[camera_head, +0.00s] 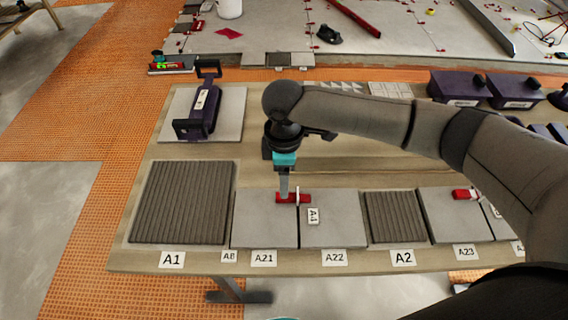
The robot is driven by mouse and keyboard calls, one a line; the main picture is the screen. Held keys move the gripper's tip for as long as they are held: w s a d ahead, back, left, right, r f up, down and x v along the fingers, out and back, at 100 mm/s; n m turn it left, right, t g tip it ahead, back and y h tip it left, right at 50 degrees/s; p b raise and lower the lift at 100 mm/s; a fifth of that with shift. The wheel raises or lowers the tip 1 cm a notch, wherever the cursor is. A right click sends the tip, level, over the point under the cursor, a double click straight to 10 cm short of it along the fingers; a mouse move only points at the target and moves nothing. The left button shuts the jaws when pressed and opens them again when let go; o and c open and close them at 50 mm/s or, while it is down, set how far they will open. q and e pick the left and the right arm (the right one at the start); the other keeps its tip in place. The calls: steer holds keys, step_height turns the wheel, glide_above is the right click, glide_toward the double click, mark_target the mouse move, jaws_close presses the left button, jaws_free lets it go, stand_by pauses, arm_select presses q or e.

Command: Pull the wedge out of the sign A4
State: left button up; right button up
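The red wedge (303,198) lies across the seam between two grey tiles, the left one above label A21 and the right one above label A22. A thin white clip stands upright at the wedge, over the seam. The sign A4 (313,216) lies on the right tile, just below the wedge's right end. My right gripper (284,194) comes down from above, with its fingertips at the left end of the wedge. The fingers overlap in this view, so I cannot tell whether they grip it. My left gripper is not in view.
A ribbed tile (183,202) is at the left and another (395,218) right of centre. A purple-handled tool (204,105) rests on a grey slab behind. Another red wedge (464,194) sits at the right. Purple boxes (459,88) stand at the back right.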

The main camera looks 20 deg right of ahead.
mark_target(293, 197)
step_height(293, 197, down, 6)
steer(key=shift+r+b, duration=0.15)
steer(key=shift+b, duration=0.6)
steer(key=shift+f, duration=0.5)
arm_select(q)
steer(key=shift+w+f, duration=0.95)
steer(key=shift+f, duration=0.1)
arm_select(e)
steer(key=shift+c, duration=1.2)
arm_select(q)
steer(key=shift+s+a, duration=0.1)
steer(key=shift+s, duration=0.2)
arm_select(e)
jaws_close()
